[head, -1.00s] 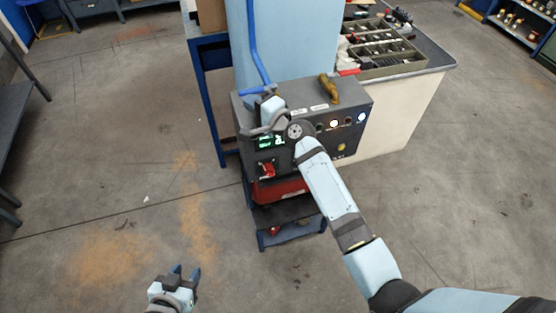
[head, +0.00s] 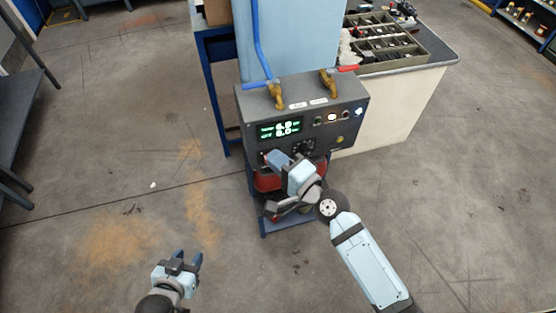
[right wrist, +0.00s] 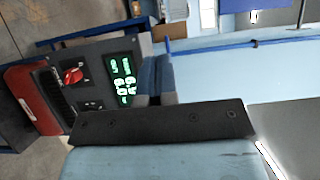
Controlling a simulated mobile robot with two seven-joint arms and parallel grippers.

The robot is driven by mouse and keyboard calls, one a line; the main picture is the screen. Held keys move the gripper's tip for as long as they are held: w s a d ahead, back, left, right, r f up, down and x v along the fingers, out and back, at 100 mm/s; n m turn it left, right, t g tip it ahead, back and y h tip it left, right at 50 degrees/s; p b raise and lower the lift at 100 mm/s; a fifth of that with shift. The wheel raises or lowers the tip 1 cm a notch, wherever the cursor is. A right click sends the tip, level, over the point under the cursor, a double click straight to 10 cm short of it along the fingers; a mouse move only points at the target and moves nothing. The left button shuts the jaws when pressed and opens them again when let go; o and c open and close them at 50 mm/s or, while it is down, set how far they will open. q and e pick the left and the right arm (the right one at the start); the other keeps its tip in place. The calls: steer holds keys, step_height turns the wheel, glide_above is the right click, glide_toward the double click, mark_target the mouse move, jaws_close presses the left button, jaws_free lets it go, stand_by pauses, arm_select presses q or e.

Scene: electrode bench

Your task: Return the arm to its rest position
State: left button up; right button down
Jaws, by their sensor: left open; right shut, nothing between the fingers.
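My right gripper (head: 271,158) is shut and empty, in front of the lower part of the grey power unit (head: 348,107). Its blue fingers (right wrist: 155,78) show together in the right wrist view, with the unit's lit green display (right wrist: 123,80) beyond them. In the head view the arm bends back to the lower right, and its wrist hides part of the unit's lower front. My left gripper (head: 187,262) is open and empty over the floor at the lower left, well apart from the unit.
Two brass fittings sit on the unit, with a blue hose (head: 257,45) at the left one and a red handle at the right. The unit stands on a blue cart before a light blue panel (head: 297,38). A bench with a tray (head: 383,68) is behind right.

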steer(key=shift+s+d, duration=0.15)
steer(key=shift+s, duration=0.4)
steer(key=s+d+f+n+g+h, duration=0.3)
steer(key=s+d+f+n+h, duration=0.5)
steer(key=s+d+f+n, duration=0.5)
steer(key=s+d+f, duration=0.2)
steer(key=d+f, duration=0.1)
steer(key=f, duration=0.1)
steer(key=shift+d, duration=0.3)
